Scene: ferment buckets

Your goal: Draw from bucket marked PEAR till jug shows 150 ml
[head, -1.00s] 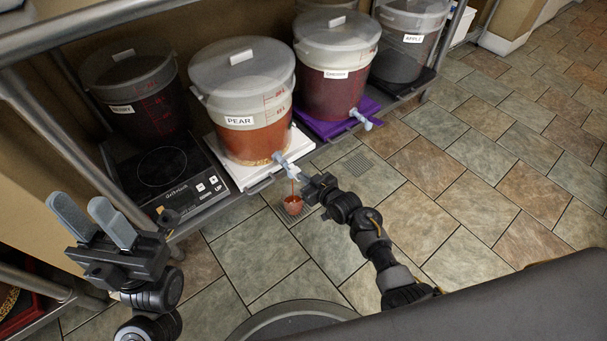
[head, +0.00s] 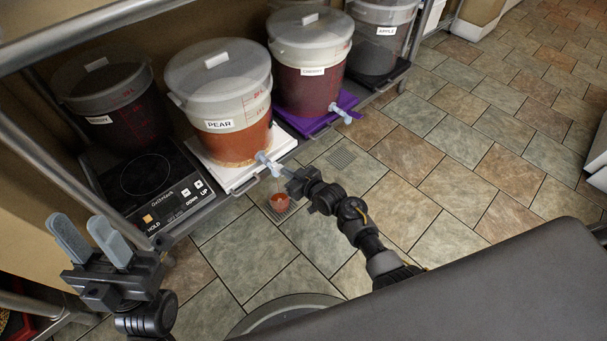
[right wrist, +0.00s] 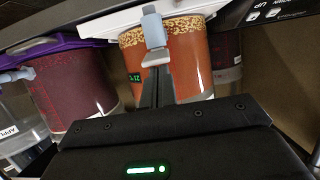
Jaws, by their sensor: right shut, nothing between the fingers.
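The PEAR bucket (head: 240,140) holds orange-red liquid and stands on a white board at the shelf's front edge. Its pale blue tap (head: 264,160) points out over the floor; it also shows in the right wrist view (right wrist: 153,30). The small jug (head: 279,203) is below the tap with reddish liquid in it; its scale is too small to read. No clear stream shows between tap and jug. My right gripper (head: 290,176) is shut and empty, close beside the tap; I cannot tell whether it touches. My left gripper (head: 95,240) is open and empty at lower left, away from the buckets.
The CHERRY bucket (head: 310,88) stands on a purple board (head: 318,122), with the APPLE bucket (head: 382,50) beyond. A metal rail (head: 90,35) crosses above.

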